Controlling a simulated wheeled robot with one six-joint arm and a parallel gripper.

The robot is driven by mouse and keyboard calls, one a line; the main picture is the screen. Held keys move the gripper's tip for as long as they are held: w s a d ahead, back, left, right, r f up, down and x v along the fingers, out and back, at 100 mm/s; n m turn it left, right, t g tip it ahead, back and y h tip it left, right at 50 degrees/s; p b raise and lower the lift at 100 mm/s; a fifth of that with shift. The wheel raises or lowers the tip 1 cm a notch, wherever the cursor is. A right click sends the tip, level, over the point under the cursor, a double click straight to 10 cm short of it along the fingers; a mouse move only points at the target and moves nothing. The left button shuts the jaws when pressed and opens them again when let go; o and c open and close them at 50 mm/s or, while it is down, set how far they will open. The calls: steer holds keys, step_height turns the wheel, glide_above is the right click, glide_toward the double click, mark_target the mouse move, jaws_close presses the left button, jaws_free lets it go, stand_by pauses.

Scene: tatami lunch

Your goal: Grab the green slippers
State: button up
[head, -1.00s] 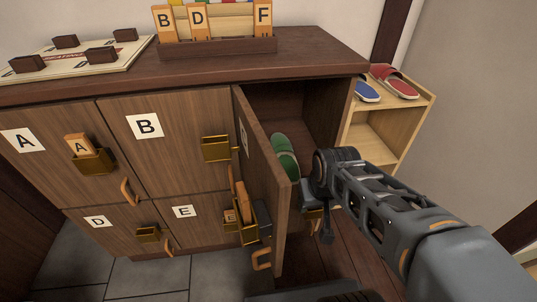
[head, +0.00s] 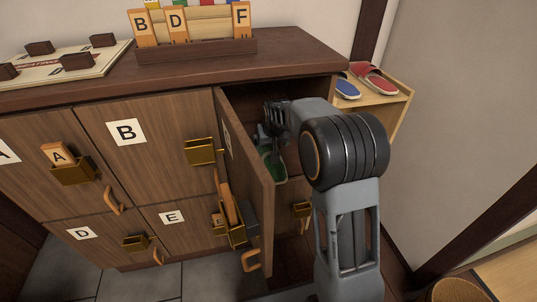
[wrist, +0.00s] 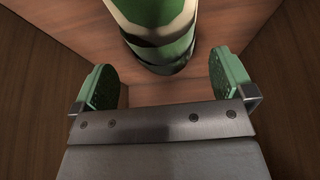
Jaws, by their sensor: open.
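The green slippers (head: 272,165) lie inside the open locker to the right of locker B, mostly hidden behind its door and my arm in the head view. In the wrist view, the green slippers (wrist: 160,38) show as a rounded green shape with pale and dark bands at the top centre. My gripper (wrist: 162,70) is open, its two green-padded fingers on either side of the near end of the slippers, apart from them. In the head view my gripper (head: 274,128) is inside the locker opening, above the slippers.
The open locker door (head: 245,170) stands close on the left of my arm. Wooden locker walls rise on both sides in the wrist view. A small shelf (head: 392,105) with a blue slipper (head: 347,89) and a red slipper (head: 374,80) stands to the right.

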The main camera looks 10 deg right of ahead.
mark_target(269, 147)
steer(key=b+x, duration=0.2)
steer(key=x, duration=0.3)
steer(key=shift+a+f+b, duration=0.1)
steer(key=shift+f+b, duration=0.1)
steer(key=shift+b, duration=0.15)
steer(key=shift+r, duration=0.1)
steer(key=shift+c, duration=0.4)
steer(key=c, duration=0.6)
